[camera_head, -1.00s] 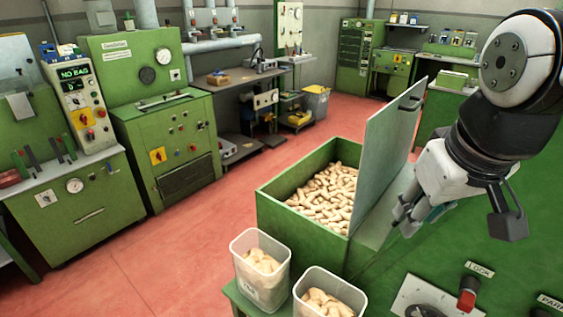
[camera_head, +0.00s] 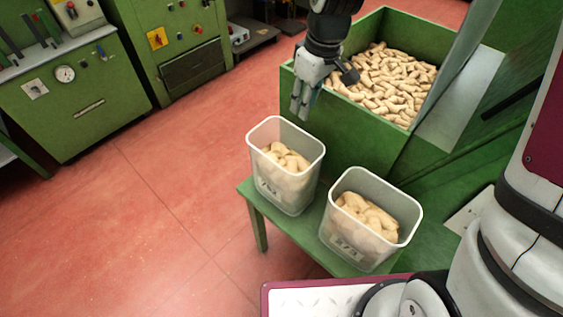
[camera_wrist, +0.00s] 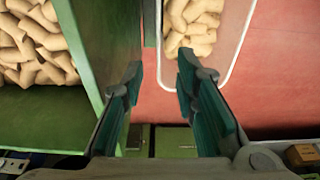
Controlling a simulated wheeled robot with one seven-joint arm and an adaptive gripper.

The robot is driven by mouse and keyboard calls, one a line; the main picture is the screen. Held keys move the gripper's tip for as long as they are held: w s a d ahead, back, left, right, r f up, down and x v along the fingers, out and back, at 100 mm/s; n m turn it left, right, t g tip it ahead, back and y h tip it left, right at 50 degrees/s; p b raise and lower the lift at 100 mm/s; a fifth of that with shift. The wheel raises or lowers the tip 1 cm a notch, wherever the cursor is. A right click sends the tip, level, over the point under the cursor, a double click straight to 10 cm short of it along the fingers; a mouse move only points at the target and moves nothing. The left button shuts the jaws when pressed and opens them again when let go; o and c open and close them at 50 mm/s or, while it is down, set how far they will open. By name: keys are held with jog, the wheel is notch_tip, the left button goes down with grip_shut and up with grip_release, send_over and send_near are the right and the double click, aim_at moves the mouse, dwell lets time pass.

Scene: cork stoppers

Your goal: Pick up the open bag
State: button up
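I cannot make out a bag in these frames. Two translucent tubs of corks stand side by side on a green stand: the left tub (camera_head: 284,192) and the right tub (camera_head: 352,247). My gripper (camera_head: 301,112) points down just outside the near wall of the green cork hopper, above and behind the left tub. In the wrist view my gripper (camera_wrist: 160,70) has its two fingers apart with nothing between them. A tub with corks (camera_wrist: 232,66) lies beyond the right finger there, apart from it as far as I can tell.
The green stand (camera_head: 313,230) holds the tubs. Green machines (camera_head: 75,80) line the back left. Red floor (camera_head: 160,200) is clear at left.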

send_over(300, 132)
jog(key=f, duration=0.4)
jog(key=shift+d+f+b, duration=0.2)
jog(key=shift+f+b, duration=0.1)
jog(key=shift+f, duration=0.1)
jog(key=shift+w+a+f+b, duration=0.1)
jog(key=shift+f+b, duration=0.15)
jog(key=shift+f, duration=1.3)
jog(key=shift+w+a+f+b, duration=0.1)
jog(key=shift+f+b, duration=0.15)
jog(key=shift+f, duration=1.25)
grip_shut()
